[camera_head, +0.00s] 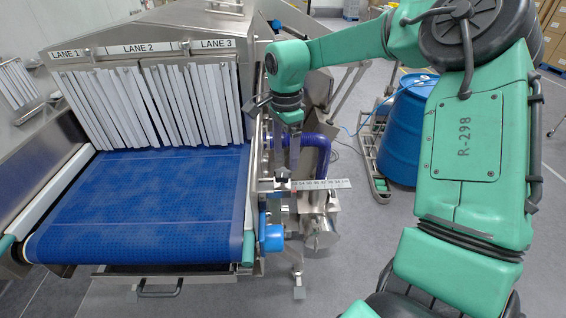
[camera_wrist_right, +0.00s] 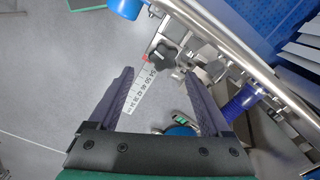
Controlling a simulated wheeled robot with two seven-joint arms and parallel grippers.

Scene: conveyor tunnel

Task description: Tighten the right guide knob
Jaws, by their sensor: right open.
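The right guide knob is a black star-shaped knob (camera_wrist_right: 163,54) on the metal rail side of the conveyor, beside a white number scale (camera_wrist_right: 138,90). In the head view the scale (camera_head: 322,184) sticks out to the right of the conveyor's side, and the small dark knob (camera_head: 282,181) is at its left end. My right gripper (camera_wrist_right: 158,72) is open and empty, its two dark fingers pointing at the knob, which appears just beyond and between the tips. In the head view this gripper (camera_head: 287,158) hangs just above the knob; contact cannot be told. My left gripper is not in view.
The blue conveyor belt (camera_head: 150,205) leads to a tunnel with white strip curtains (camera_head: 165,105). A purple-blue pipe (camera_head: 318,150) and metal fittings lie close to the right of the gripper. A blue drum (camera_head: 402,130) stands farther right. Grey floor is open below.

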